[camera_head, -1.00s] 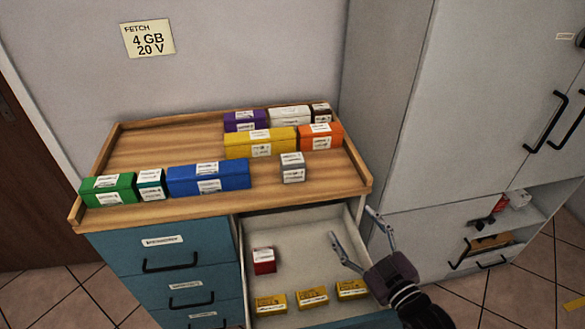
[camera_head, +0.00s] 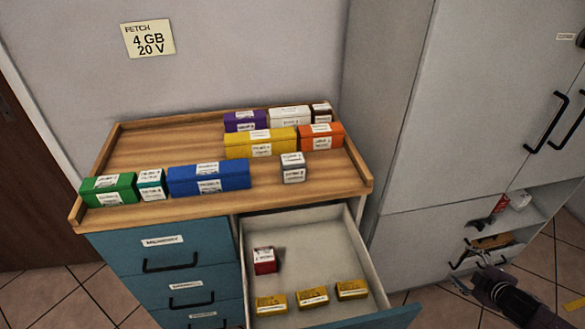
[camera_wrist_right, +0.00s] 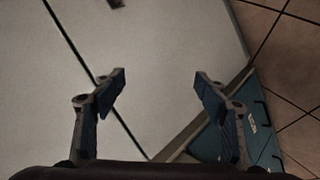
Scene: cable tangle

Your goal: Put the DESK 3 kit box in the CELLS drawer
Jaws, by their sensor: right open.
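Several labelled kit boxes stand on the wooden cabinet top; the print is too small to tell which is DESK 3. They include a green box (camera_head: 108,190), a teal box (camera_head: 151,185), a blue box (camera_head: 208,178), a yellow box (camera_head: 260,143), an orange box (camera_head: 320,136) and a small grey box (camera_head: 293,168). An open drawer (camera_head: 310,240) holds a red box (camera_head: 264,260) and three small yellow boxes (camera_head: 313,297); its name is not visible. My right gripper (camera_head: 467,268) is right of the drawer, open and empty, also in the right wrist view (camera_wrist_right: 162,82). My left gripper is not in view.
Shut teal drawers (camera_head: 165,255) are left of the open one. A raised rim (camera_head: 160,221) edges the cabinet top. A grey cupboard (camera_head: 440,120) with an open shelf (camera_head: 520,215) stands at right. The drawer's middle and the top's back left are clear.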

